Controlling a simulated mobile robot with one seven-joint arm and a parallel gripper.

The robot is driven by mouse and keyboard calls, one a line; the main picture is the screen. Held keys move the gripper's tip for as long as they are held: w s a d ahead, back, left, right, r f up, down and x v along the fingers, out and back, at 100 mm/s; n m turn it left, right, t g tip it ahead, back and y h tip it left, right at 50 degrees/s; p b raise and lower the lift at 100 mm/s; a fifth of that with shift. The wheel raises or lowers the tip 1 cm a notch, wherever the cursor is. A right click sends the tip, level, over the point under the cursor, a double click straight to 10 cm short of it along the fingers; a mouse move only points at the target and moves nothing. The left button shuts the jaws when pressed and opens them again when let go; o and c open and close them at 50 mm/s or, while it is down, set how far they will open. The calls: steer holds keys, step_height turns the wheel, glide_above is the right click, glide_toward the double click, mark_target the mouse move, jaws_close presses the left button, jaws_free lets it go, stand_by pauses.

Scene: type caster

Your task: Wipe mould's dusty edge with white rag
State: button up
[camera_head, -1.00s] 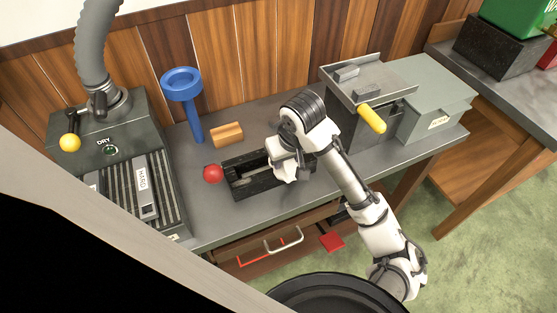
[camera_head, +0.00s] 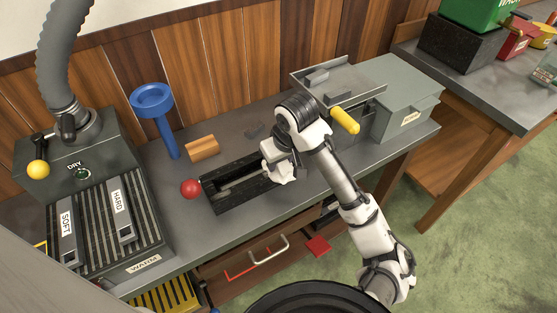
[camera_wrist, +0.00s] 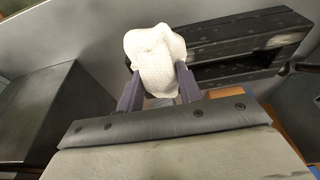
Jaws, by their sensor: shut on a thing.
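The mould looks to be the long black box (camera_head: 222,205) with an open slot, lying on the grey bench; a grey rod lies in the slot. In the wrist view its dark, scuffed side (camera_wrist: 215,35) shows at upper right, with pale marks like dust. My gripper (camera_head: 277,166) is at the mould's right end in the head view. It is shut on the white rag (camera_wrist: 155,50), which bunches up between and beyond the two dark fingers. In the wrist view the rag is beside the mould's near-left end; I cannot tell whether they touch. My arm partly hides the mould's right end.
A red ball (camera_head: 190,188) sits at the mould's left end. Behind stand a wooden block (camera_head: 202,148), a blue funnel-like stand (camera_head: 153,100) and a small grey piece (camera_head: 254,131). A grey machine with a yellow handle (camera_head: 345,121) stands right. A drawer (camera_head: 250,262) is open below.

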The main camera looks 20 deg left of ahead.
step_height(320, 180, up, 6)
steer(key=p, duration=0.6)
steer(key=shift+f, duration=0.1)
steer(key=shift+r, duration=1.55)
steer(key=shift+f, duration=0.1)
